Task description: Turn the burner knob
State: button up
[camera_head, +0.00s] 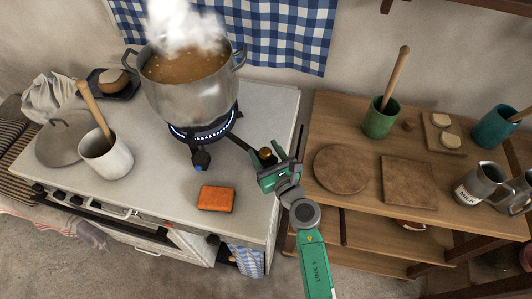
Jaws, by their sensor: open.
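A black burner (236,118) with a ring of pale blue flames stands on the white stove top under a large steaming pot (192,98). A small black knob-like part (201,158) with a blue spot sticks out at the burner's front. A dark bar or pipe (240,143) runs from the burner's right side toward a small brass-coloured piece (265,153). My green gripper (267,161) is open at the stove's right edge, close to the brass piece. I cannot tell whether they touch. My gripper is apart from the black front part.
An orange sponge (216,198) lies in front of the burner. A white mug (105,155) with a wooden tool and a pot lid (68,141) are at left. A wooden table (327,128) with boards and a green cup (380,119) stands at right. Dark knobs (58,193) line the stove front.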

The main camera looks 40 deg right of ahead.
jog(key=shift+c, duration=0.2)
jog(key=c, duration=0.9)
